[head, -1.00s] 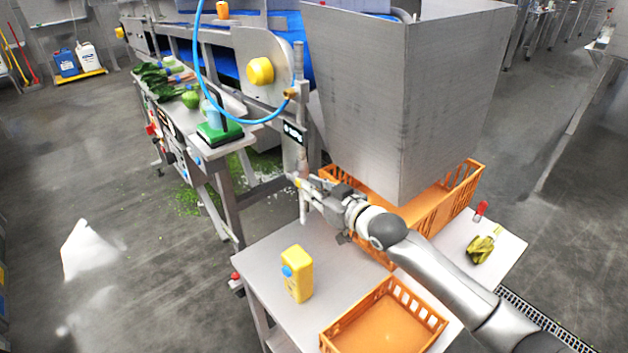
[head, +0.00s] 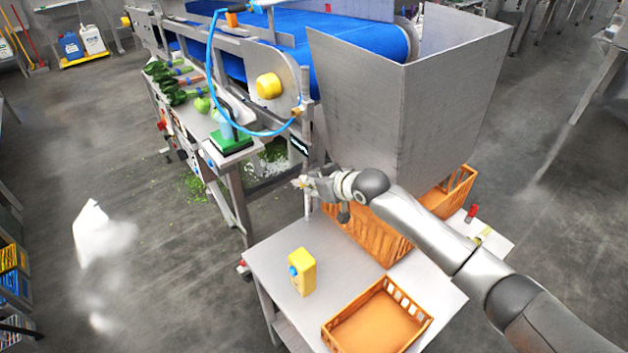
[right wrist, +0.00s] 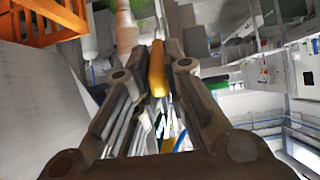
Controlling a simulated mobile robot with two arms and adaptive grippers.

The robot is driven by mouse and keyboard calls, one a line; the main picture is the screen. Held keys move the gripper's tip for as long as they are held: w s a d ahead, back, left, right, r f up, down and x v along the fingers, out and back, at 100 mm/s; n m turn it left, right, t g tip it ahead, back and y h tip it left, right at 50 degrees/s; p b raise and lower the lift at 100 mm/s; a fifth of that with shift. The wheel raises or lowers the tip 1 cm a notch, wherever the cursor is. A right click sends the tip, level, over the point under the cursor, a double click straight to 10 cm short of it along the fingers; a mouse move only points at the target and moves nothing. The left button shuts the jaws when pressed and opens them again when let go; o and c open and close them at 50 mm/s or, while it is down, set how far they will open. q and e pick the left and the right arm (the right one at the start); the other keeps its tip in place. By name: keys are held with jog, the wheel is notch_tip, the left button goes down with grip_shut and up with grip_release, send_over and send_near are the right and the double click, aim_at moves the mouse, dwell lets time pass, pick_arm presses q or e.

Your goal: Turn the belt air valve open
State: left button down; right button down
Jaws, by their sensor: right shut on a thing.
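The belt air valve sits on a thin upright post (head: 307,205) beside the conveyor's near end. Its yellow handle (right wrist: 157,70) shows between my right gripper's fingers in the right wrist view. My right gripper (head: 304,183) is at the post in the head view, with its fingers shut on the handle. The fingers hide most of the valve in the head view, so I cannot tell there how far the handle is turned. My left gripper is not in view.
Orange crates (head: 383,240) stand under the hopper, and another orange crate (head: 425,325) and a yellow jug (head: 303,272) are on the near table.

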dwell(0.5)
jog(key=c, duration=1.5)
grip_release()
jog(key=shift+r, duration=0.1)
jog(key=shift+v, duration=5.95)
jog(key=shift+a+r, duration=0.1)
